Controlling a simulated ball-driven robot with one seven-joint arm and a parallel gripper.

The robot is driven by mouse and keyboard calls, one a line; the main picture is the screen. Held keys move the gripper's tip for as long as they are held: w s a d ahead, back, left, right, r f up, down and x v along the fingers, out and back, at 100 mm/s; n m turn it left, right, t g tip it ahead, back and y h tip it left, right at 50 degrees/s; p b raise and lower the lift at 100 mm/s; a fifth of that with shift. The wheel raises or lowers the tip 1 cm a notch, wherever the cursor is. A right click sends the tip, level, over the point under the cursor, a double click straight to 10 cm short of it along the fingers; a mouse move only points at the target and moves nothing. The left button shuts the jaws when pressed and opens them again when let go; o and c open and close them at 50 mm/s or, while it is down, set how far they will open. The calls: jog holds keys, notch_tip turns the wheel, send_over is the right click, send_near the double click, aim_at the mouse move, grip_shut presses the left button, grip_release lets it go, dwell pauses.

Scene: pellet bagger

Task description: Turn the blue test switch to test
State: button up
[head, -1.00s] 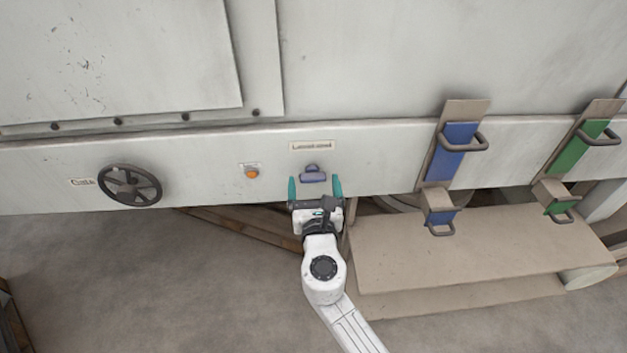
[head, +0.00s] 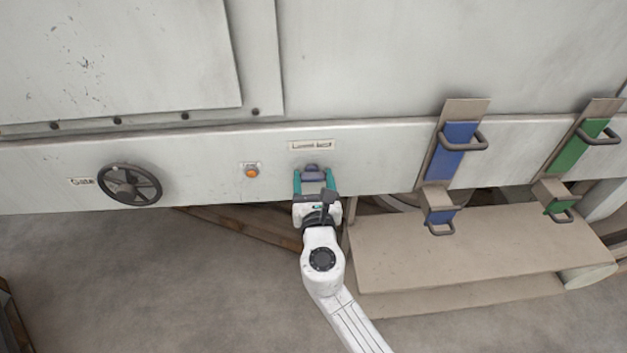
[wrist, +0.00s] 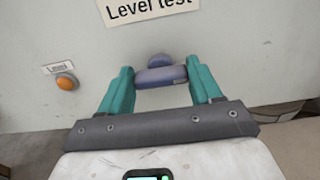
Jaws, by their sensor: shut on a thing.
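The blue-purple test switch (head: 313,174) sits on the pale machine panel, under a label plate (head: 312,146). In the wrist view the switch (wrist: 161,76) has a wide bar in front of a rounded knob, and the label (wrist: 150,8) above it reads "Level test". My gripper (head: 314,181) is at the panel with its teal fingers closed on the switch. In the wrist view my gripper (wrist: 161,78) has one finger at each end of the bar, which lies roughly level.
An orange button (head: 251,172) is on the panel left of the switch. A dark handwheel (head: 130,185) is further left. Blue (head: 453,150) and green (head: 579,148) handled slides stand at the right, above a beige platform (head: 450,250). Bare floor lies at lower left.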

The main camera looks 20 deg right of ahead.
jog(key=shift+c, duration=0.6)
jog(key=shift+m+b, duration=0.3)
jog(key=m+b, duration=0.1)
jog(key=m, duration=0.1)
jog(key=m+b, duration=0.2)
jog(key=shift+d+f+m, duration=0.1)
jog(key=shift+f+m, duration=0.1)
jog(key=shift+m, duration=0.1)
jog(key=m+b, duration=0.2)
jog(key=m, duration=0.1)
jog(key=shift+m, duration=0.3)
jog(key=shift+d+m+b, duration=0.1)
jog(key=shift+m+b, duration=1.1)
jog(key=shift+m, duration=0.3)
jog(key=o, duration=1.1)
jog(key=shift+c, duration=0.2)
